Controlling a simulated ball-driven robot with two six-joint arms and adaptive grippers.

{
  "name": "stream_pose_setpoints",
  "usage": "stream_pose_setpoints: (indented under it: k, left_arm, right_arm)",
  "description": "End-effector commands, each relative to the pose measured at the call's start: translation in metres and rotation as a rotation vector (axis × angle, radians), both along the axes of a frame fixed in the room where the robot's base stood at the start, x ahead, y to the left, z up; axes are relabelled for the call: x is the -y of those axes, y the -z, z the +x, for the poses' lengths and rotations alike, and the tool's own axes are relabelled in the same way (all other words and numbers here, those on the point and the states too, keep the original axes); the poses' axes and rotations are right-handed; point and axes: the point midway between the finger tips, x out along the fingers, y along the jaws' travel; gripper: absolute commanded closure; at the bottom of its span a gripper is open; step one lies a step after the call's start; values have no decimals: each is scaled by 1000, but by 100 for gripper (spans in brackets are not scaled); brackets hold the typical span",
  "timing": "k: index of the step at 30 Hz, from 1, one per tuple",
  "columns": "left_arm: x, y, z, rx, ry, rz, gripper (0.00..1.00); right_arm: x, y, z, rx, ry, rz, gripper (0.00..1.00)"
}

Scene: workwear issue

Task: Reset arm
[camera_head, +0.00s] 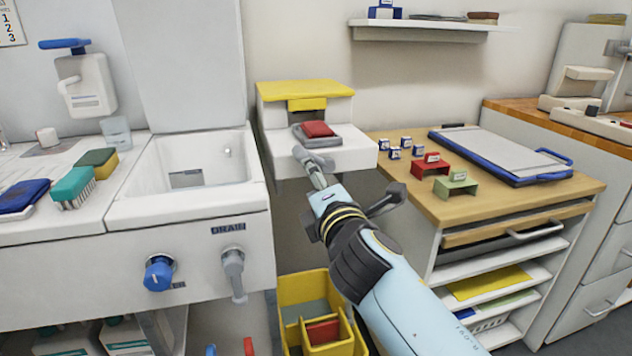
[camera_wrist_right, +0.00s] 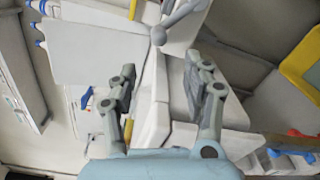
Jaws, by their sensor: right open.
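My right arm reaches in from the bottom right of the head view. Its gripper (camera_head: 312,166) is at the front of the white dispenser ledge (camera_head: 350,157), just below a grey tray (camera_head: 320,141) holding a folded red item (camera_head: 318,129). I cannot tell whether it touches the ledge. In the right wrist view the two fingers (camera_wrist_right: 160,84) stand apart with nothing held between them. My left gripper is in neither view.
A white sink unit (camera_head: 188,226) with a blue knob (camera_head: 158,273) stands left. A yellow bin (camera_head: 302,287) is below. A wooden-topped cabinet (camera_head: 480,204) at right bears a blue-edged board (camera_head: 500,155), small blue-and-white boxes, and red (camera_head: 431,167) and green (camera_head: 456,182) holders.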

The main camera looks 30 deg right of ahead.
Motion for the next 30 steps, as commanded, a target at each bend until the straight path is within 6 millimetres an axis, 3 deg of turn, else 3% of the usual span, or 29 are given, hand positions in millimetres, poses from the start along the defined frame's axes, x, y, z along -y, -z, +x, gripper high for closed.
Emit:
stream_pose_setpoints:
  k: [13,17,20,23,24,26,30]
  left_arm:
    - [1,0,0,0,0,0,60]
    - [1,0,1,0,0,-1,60]
    - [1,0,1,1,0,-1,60]
    - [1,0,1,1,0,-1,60]
    - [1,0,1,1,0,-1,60]
    - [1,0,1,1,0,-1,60]
    - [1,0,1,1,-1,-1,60]
  right_arm:
    - [0,1,0,-1,-1,0,50]
    - [3,25,-10,-49,-3,-14,50]
    - [5,79,-23,-150,-15,9,50]
    - [6,155,-49,-285,-18,101,50]
    - [7,187,-63,-341,-12,154,50]
    - [9,232,-87,-419,6,241,50]
    - [16,327,-157,-592,96,464,50]
